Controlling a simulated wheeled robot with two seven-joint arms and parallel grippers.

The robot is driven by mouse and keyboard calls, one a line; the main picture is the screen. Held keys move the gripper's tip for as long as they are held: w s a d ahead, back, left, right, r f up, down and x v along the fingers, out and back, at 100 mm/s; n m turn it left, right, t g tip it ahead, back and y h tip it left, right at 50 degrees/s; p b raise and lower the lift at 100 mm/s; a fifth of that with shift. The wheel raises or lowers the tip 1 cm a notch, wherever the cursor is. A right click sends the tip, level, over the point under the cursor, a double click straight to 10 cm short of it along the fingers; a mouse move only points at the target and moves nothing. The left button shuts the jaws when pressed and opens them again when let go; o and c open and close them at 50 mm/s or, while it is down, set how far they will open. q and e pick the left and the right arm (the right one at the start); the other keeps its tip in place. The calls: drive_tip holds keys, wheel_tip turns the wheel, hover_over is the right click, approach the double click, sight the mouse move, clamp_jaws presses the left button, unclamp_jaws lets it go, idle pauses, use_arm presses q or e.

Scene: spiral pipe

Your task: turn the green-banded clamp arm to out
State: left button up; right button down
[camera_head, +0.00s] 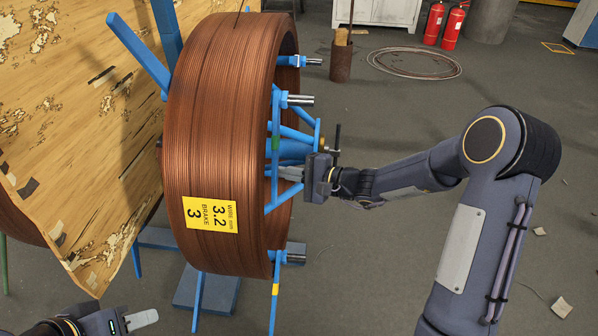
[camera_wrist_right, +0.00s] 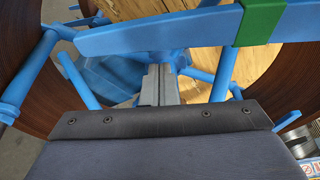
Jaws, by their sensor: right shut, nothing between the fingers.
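The green-banded clamp arm (camera_head: 276,120) is a blue bar upright along the right face of the copper wire coil (camera_head: 215,130). Its green band (camera_head: 276,143) also shows in the right wrist view (camera_wrist_right: 262,20), where the blue bar (camera_wrist_right: 150,35) crosses the top. My right gripper (camera_head: 287,172) is at the reel's hub side, close to this arm, below the band in the head view. In the wrist view its fingers (camera_wrist_right: 160,85) are together and empty, just under the bar; contact is unclear. My left gripper (camera_head: 145,318) is at the lower left, away from the reel, its opening unclear.
Another clamp arm with a yellow band (camera_head: 275,290) points down. Metal-tipped blue pegs (camera_head: 297,100) stick out right of the coil. A worn wooden panel (camera_head: 70,130) stands at left. The floor right of the reel is mostly clear around my right arm.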

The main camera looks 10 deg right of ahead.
drive_tip(key=shift+s+a+r, duration=0.25)
drive_tip(key=shift+s+r, duration=0.2)
drive_tip(key=shift+s, duration=0.3)
drive_tip(key=s+a+r+m+g+p, duration=0.1)
drive_tip(key=s+a+r+m+p, duration=0.1)
drive_tip(key=s+p, duration=0.3)
drive_tip(key=shift+s+r+m+g, duration=0.3)
drive_tip(key=shift+s+r+m, duration=0.1)
drive_tip(key=shift+r+m, duration=0.45)
